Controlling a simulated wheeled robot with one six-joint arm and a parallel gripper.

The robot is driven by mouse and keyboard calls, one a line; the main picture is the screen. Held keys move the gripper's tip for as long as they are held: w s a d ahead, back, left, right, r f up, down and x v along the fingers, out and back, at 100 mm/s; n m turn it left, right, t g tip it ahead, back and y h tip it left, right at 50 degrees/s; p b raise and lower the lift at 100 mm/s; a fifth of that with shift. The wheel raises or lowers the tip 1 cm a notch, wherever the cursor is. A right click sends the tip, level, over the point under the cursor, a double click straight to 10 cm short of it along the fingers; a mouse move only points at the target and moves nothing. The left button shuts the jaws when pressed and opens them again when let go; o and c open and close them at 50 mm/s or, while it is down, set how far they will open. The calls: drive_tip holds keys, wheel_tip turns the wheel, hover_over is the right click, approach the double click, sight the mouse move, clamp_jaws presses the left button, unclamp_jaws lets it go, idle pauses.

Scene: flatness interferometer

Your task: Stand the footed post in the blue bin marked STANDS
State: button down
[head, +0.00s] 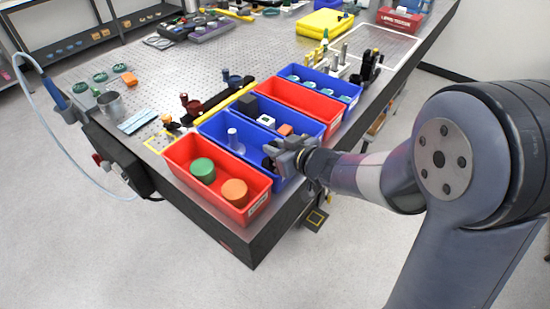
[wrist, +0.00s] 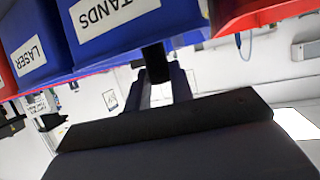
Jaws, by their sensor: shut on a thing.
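My gripper (head: 288,152) is at the front end of the nearer blue bin (head: 279,184), beside its wall. In the wrist view my gripper (wrist: 157,78) is shut on a dark upright piece, which I take to be the footed post (wrist: 155,62); its foot is not clear. The blue bin marked STANDS (wrist: 76,34) is just beyond it, its label upside down in that view. In the head view the held post is mostly hidden by my gripper. A pale post (head: 232,139) stands upright inside the nearer blue bin.
A red bin (head: 222,197) with green and orange cylinders is on the left. A blue bin marked LASER (wrist: 30,62) adjoins the STANDS bin. Another red bin (head: 300,100) and a blue bin with teal discs follow to the right. Dark mounts stand behind the bins.

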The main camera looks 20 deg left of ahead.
drive_tip(key=shift+f, duration=1.55)
drive_tip(key=shift+f+b, duration=0.2)
drive_tip(key=shift+b, duration=0.2)
drive_tip(key=c, duration=1.2)
unclamp_jaws()
drive_tip(key=shift+c, duration=0.2)
drive_tip(key=shift+r, duration=0.1)
drive_tip(key=shift+d+r, duration=0.1)
drive_tip(key=shift+r, duration=0.1)
drive_tip(key=p+v, duration=0.1)
drive_tip(key=v, duration=1)
drive_tip(key=shift+s+d+r+p, duration=0.15)
drive_tip(key=shift+s+d+p, duration=0.05)
drive_tip(key=shift+s+p, duration=0.15)
